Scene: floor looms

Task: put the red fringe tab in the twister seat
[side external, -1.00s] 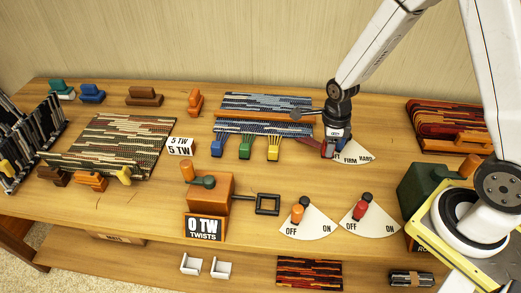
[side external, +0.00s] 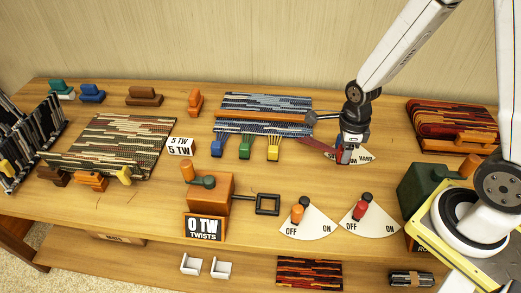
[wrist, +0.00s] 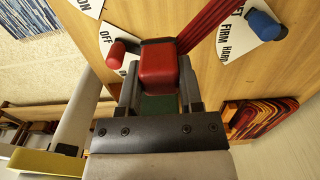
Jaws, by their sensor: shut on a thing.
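My gripper (side external: 349,150) is shut on the red fringe tab (wrist: 158,66), a small red block that sits between the fingers in the wrist view. Its red strands (side external: 316,146) stretch from the tab back to the blue patterned mat (side external: 262,103); they also show in the wrist view (wrist: 203,27). In the side view the tab is mostly hidden by the gripper, over the FIRM/HARD dial. The twister is an orange box (side external: 211,190) with a "0 TW TWISTS" sign. A rod from it ends in a black square frame (side external: 267,204), likely the seat, which looks empty.
Blue (side external: 217,149), green (side external: 245,148) and yellow (side external: 273,150) tabs hang at the mat's front edge. Two OFF/ON levers (side external: 297,213) (side external: 361,210) stand right of the black frame. A dark green box (side external: 428,190) is at the right. Bare wood lies between the tabs and twister.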

